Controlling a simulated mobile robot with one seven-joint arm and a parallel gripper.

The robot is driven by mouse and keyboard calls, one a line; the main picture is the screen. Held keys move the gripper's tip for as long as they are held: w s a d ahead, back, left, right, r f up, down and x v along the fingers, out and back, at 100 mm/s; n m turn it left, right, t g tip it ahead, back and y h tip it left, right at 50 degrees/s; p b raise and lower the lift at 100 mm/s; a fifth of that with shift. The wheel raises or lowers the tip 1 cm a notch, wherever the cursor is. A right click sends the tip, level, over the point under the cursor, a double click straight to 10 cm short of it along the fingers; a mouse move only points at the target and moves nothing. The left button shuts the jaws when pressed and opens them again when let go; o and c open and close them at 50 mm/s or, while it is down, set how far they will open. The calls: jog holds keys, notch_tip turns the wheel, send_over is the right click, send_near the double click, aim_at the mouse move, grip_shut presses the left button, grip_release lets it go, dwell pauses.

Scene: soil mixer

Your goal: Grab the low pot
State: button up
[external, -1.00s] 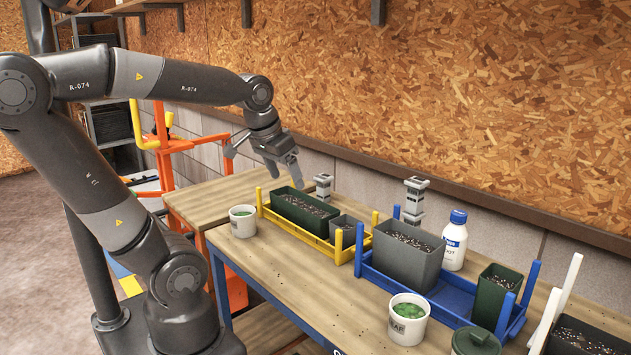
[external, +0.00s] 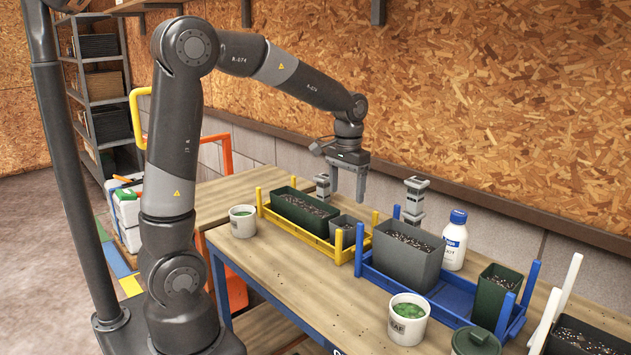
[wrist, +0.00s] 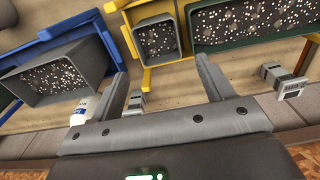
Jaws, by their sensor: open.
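Two pots sit in the yellow rack (external: 301,234). One is a long, low dark green pot (external: 303,212) filled with speckled soil; the other is a small, low grey pot (external: 345,227) at the rack's right end. My gripper (external: 348,196) is open and empty, pointing down above and behind the small grey pot. In the wrist view the small grey pot (wrist: 157,38) appears ahead between my spread fingers (wrist: 160,75), apart from them. The long green pot (wrist: 250,24) is to its right there, partly cut off by the frame.
A larger grey pot (external: 407,256) and a tall green pot (external: 495,297) stand in a blue rack (external: 453,298). A white bottle (external: 454,241) and grey stacked blocks (external: 414,200) stand behind. White tubs (external: 243,222) (external: 408,319) stand in front. Bare tabletop (external: 300,282) lies before the yellow rack.

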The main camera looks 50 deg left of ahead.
aim_at(346, 219)
notch_tip(346, 219, down, 9)
jog(key=shift+d+f, duration=0.15)
dwell(0.4)
jog(key=c, duration=0.8)
